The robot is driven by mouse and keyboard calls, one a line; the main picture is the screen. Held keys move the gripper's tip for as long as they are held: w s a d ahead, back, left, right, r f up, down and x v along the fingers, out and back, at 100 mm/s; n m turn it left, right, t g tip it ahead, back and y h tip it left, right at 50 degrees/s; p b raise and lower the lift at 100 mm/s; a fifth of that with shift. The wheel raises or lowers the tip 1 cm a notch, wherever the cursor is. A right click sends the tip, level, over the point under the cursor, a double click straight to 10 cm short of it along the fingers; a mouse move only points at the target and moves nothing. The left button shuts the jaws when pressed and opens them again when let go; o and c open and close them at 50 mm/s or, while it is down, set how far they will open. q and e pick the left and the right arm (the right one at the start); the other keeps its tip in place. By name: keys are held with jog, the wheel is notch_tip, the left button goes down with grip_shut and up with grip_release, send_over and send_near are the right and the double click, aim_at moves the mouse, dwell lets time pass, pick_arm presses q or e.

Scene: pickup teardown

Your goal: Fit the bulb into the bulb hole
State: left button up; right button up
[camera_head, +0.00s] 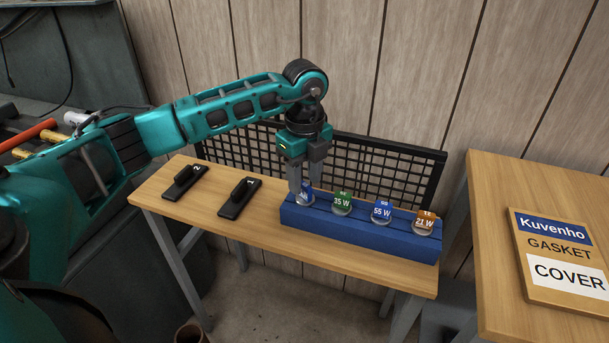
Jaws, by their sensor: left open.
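Several labelled bulbs stand in a row in a long blue rack (360,237) on the narrow wooden bench. From left to right they are a blue-labelled bulb (306,198), a green 35 W bulb (342,203), a blue 55 W bulb (381,211) and an orange 21 W bulb (425,222). My left gripper (303,187) points straight down at the leftmost bulb. Its fingers are open, at the height of that bulb, and partly cover its label. I cannot tell whether they touch it. My right gripper is not in view. I cannot make out an empty bulb hole.
Two black numbered pieces (185,182) (240,198) lie on the bench left of the rack. A black mesh panel (390,170) stands behind the rack. A second wooden table (500,275) at right carries a Kuvenho gasket cover box (562,262). The bench's front left is clear.

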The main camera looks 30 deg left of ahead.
pick_arm(q)
notch_tip(320, 180, up, 13)
jog(key=shift+f+p, duration=0.15)
jog(key=shift+p, duration=0.25)
dwell(0.4)
